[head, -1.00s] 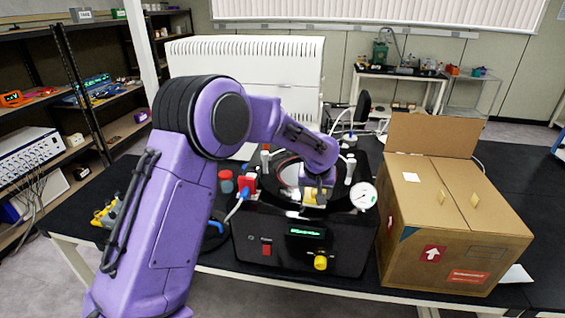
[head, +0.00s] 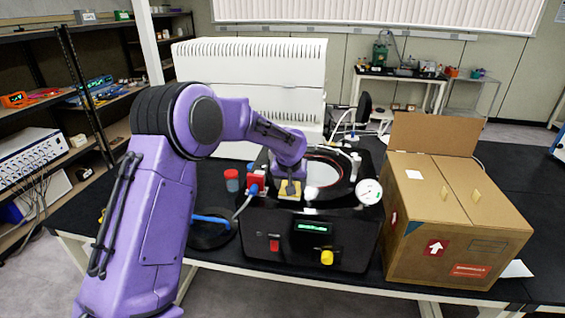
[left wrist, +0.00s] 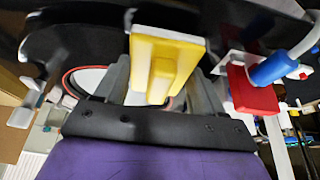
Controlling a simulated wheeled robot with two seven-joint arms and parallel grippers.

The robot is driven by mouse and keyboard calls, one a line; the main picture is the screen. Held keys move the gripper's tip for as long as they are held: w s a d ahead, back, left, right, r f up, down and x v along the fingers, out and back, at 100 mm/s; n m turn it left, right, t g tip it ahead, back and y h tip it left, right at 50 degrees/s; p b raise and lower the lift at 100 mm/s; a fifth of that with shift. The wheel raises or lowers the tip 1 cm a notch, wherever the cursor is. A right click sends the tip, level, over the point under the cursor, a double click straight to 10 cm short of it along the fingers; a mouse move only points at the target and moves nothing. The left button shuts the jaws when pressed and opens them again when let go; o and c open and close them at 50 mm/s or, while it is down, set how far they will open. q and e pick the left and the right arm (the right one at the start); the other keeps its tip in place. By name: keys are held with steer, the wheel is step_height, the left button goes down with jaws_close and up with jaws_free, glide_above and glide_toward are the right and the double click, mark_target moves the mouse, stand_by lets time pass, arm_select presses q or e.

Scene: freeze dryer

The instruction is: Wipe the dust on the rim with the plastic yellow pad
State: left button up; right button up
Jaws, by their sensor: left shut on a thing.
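My left gripper (head: 291,181) is shut on the yellow pad (head: 289,190), at the front left of the freeze dryer's round chamber opening. In the left wrist view, the pad (left wrist: 152,55) is a pale plate with a yellow face and raised yellow grip, between the fingers of my left gripper (left wrist: 160,82). The chamber rim (head: 346,161) is a dark ring with a red inner line around a pale inside; my arm hides its left part. I cannot tell whether the pad touches the rim. No dust can be made out. My right gripper is not in view.
A red block (head: 256,180) with a blue hose fitting stands just left of the pad. A pressure gauge (head: 368,192) and white valves (head: 355,160) stand right of the chamber. A cardboard box (head: 455,220) with a raised flap is farther right. A red-capped jar (head: 232,180) is left.

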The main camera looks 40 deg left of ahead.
arm_select(q)
steer(key=shift+s+a, duration=0.4)
steer(key=shift+a, duration=0.25)
step_height(320, 180, up, 5)
steer(key=shift+w+r, duration=0.1)
steer(key=shift+r, duration=1.5)
